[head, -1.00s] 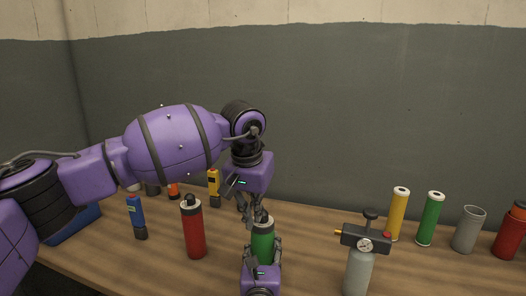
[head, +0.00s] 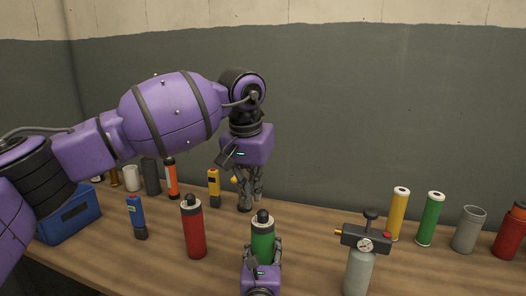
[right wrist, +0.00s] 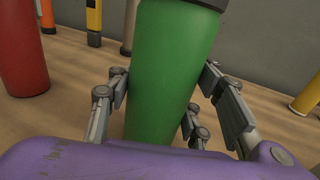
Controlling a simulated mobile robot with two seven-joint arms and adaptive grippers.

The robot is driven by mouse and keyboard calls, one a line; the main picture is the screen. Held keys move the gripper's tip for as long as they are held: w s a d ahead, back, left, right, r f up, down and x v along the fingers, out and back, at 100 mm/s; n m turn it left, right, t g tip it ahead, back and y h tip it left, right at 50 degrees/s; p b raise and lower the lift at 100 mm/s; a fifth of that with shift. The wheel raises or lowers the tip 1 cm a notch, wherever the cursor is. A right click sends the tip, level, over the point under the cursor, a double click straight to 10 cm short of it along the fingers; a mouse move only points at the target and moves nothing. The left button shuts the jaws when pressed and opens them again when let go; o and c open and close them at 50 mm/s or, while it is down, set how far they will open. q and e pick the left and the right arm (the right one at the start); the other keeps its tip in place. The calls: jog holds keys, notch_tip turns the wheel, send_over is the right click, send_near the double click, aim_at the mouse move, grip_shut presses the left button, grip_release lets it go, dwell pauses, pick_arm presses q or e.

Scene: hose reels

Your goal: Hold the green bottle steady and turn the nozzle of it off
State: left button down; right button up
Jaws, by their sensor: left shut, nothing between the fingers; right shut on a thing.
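The green bottle (head: 262,236) stands upright on the wooden table, with a dark collar and a black top (head: 263,216). It fills the middle of the right wrist view (right wrist: 168,70), where its top is cut off. My right gripper (head: 263,249) is shut on the bottle's body from the near side, with fingers on both sides of it. My left gripper (head: 252,196) points down above and behind the bottle top, apart from it. Its fingers are shut and empty. I cannot tell the nozzle's setting.
A red bottle (head: 193,230) stands left of the green one. A grey bottle with a gauge (head: 357,270) stands to the right. Yellow (head: 398,216) and green (head: 430,220) cylinders stand at the back right. A blue bin (head: 68,216) and several small canisters are at the left.

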jog(key=o, duration=1.5)
